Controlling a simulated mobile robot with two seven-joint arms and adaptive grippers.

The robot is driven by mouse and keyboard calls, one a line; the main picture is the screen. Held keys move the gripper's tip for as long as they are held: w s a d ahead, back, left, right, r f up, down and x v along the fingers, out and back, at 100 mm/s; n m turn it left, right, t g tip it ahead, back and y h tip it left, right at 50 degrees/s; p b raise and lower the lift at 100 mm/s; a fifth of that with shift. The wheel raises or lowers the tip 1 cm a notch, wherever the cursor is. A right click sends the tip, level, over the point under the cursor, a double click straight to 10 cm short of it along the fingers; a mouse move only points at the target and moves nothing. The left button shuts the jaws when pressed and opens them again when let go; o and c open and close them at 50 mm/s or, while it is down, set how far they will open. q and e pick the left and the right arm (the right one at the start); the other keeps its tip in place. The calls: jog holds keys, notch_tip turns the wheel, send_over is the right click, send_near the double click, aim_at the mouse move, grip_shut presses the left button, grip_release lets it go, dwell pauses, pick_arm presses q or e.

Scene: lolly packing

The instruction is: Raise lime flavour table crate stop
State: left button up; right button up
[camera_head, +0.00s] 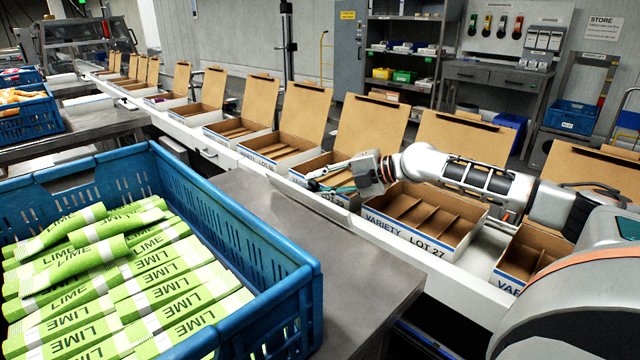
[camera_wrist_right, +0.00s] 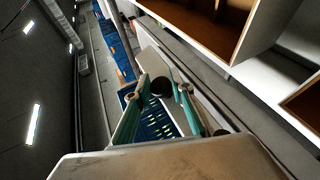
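The lime crate (camera_head: 250,215) is blue, full of green LIME packs (camera_head: 140,285), and stands on the steel flavour table (camera_head: 375,255). In the right wrist view the crate (camera_wrist_right: 158,122) shows beyond and between my fingers, with the table top (camera_wrist_right: 148,60) around it. My right gripper (camera_head: 313,184) is held out over the conveyor edge, at the table's far side. In the wrist view its two teal-padded fingers (camera_wrist_right: 160,88) are apart. A dark round shape (camera_wrist_right: 161,86) shows between the fingertips; I cannot tell whether it is the crate stop. My left gripper is out of view.
A conveyor (camera_head: 315,198) with open cardboard boxes runs along the table's far side. The box marked VARIETY LOT 27 (camera_head: 412,236) stands below my right forearm. Other blue crates (camera_head: 30,118) stand on tables at the far left. The table top beside the lime crate is bare.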

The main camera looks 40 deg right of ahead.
jog(key=o, duration=1.1)
jog(key=shift+w+a+r, duration=0.1)
jog(key=shift+w+r, duration=0.05)
jog(key=shift+r, duration=0.2)
jog(key=shift+o, duration=0.2)
jog(key=shift+f, duration=0.2)
